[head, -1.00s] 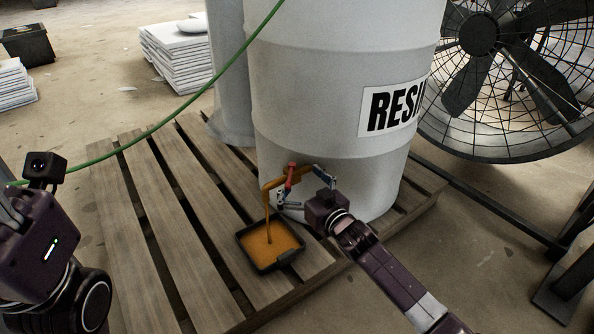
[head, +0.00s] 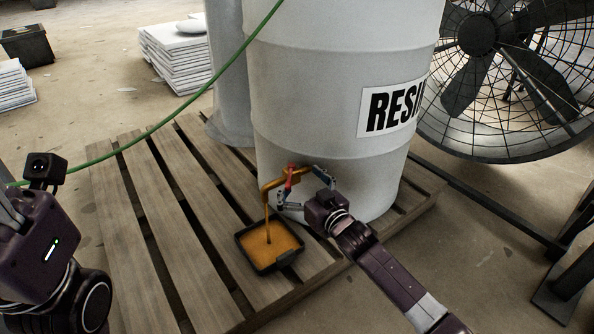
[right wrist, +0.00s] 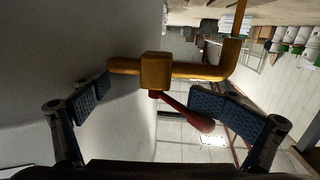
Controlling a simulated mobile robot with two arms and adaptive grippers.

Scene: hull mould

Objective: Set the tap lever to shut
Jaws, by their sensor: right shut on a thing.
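The orange tap (head: 275,186) sticks out low from the white resin drum (head: 345,90). Its red lever (head: 289,178) shows at the valve; in the right wrist view the lever (right wrist: 190,113) slants away from the valve body (right wrist: 155,71) toward the right-hand finger pad. My right gripper (head: 304,190) is at the lever, its blue-padded fingers on either side of it; the lever lies against the right-hand pad in the wrist view (right wrist: 160,107). An amber stream (head: 268,225) runs from the spout into a black tray (head: 259,266). My left gripper (head: 10,208) is at the left edge, its fingers partly cut off.
The drum stands on a slatted wooden pallet (head: 135,230). A green hose (head: 150,131) crosses in front at the left. A large fan (head: 480,90) stands at the right. White stacks (head: 175,48) lie behind on open floor.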

